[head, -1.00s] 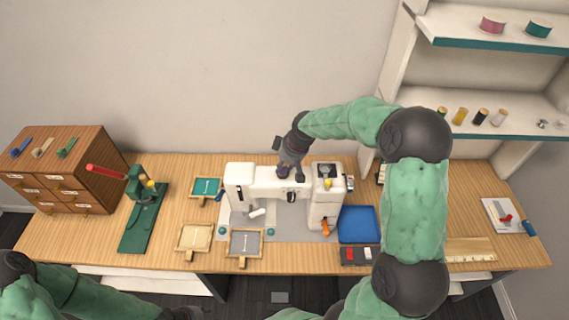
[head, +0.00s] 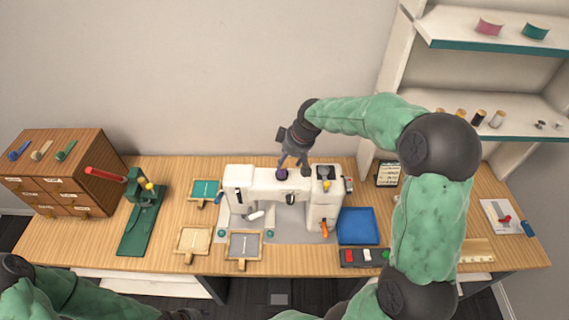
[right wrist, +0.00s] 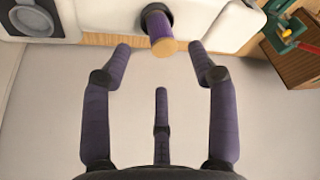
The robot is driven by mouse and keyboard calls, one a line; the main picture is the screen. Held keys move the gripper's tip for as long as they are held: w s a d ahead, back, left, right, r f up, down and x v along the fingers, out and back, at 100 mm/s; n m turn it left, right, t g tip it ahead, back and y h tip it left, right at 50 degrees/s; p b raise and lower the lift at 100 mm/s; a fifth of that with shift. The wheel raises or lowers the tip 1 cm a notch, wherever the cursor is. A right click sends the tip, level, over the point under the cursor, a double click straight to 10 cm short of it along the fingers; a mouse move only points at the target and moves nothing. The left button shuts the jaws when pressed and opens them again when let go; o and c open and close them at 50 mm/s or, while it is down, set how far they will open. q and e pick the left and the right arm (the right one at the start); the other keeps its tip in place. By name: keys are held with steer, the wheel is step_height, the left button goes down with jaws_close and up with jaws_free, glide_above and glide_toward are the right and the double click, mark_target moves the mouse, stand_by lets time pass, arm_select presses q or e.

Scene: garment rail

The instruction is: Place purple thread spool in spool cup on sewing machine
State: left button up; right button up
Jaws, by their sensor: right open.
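The white sewing machine (head: 262,186) stands on a grey mat in the middle of the table. The purple thread spool (head: 282,174) stands on top of the machine; in the right wrist view the spool (right wrist: 160,32) sits in a dark round cup (right wrist: 154,14) on the white body. My right gripper (head: 291,161) is above and behind the spool. In the right wrist view my right gripper (right wrist: 160,55) is open, its fingers apart from the spool, which lies beyond and between the fingertips. My left gripper (head: 185,314) is only partly seen at the bottom edge; its fingers are not shown.
A blue tray (head: 358,226) lies right of the machine. Small framed pieces (head: 243,244) lie in front and left. A green press (head: 140,215) and wooden drawer box (head: 62,170) stand left. A shelf (head: 495,110) with spools rises at right.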

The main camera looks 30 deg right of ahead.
steer(key=v, duration=0.6)
